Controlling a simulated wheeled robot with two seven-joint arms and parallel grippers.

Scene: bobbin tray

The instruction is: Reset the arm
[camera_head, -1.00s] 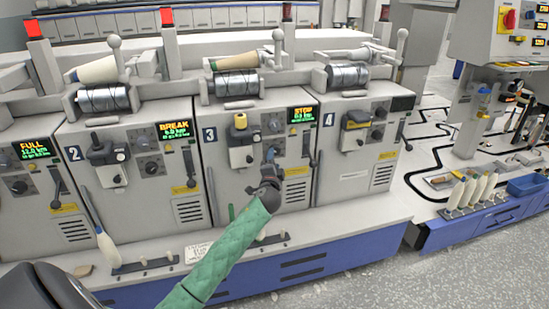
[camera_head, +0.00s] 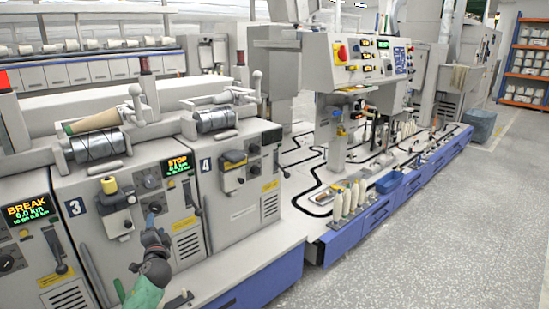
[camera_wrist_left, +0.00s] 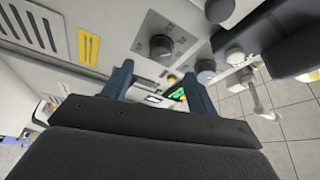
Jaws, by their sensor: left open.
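My left gripper (camera_head: 151,218) is at the front panel of the winding unit marked 3 (camera_head: 150,178), by its lower knobs. Its green-sleeved arm comes up from the bottom of the head view. In the left wrist view the two dark fingers (camera_wrist_left: 157,74) stand apart with nothing between them. Beyond them are a dark knob (camera_wrist_left: 161,47) and a small green display (camera_wrist_left: 177,93). Whether a finger touches the panel cannot be told. My right gripper is not in view.
Unit 4 (camera_head: 245,205) stands to the right of unit 3, with a blue-fronted ledge (camera_head: 275,285) below. Further right is a blue bench with a conveyor track, upright white bobbins (camera_head: 346,203) and a blue bin (camera_head: 390,181). The grey floor (camera_head: 440,235) at right is clear.

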